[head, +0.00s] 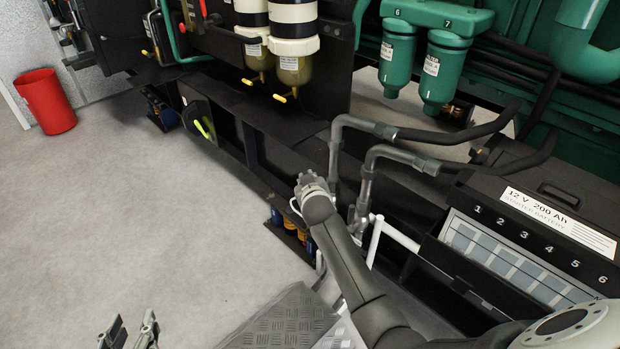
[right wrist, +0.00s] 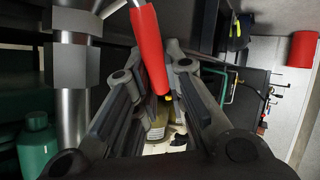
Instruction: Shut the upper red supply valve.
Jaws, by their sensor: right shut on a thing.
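A red lever handle (right wrist: 150,45) crosses between the fingers of my right gripper (right wrist: 155,75) in the right wrist view. My right gripper is shut on this handle. A metal pipe with a grey fitting (right wrist: 75,62) runs beside it on the left. In the head view, the end of my right arm is by the bent grey pipes (head: 340,150), and it hides the handle; I cannot tell there whether it is the upper valve. My left gripper (head: 131,332) is at the bottom left of the head view, open and empty above the floor.
The starter battery (head: 560,215) stands at the right, with black hoses (head: 470,128) above it. Green filters (head: 440,70) and clear-bowled filters (head: 293,65) hang at the back. A red bin (head: 46,102) stands far left. The left floor (head: 110,210) is clear.

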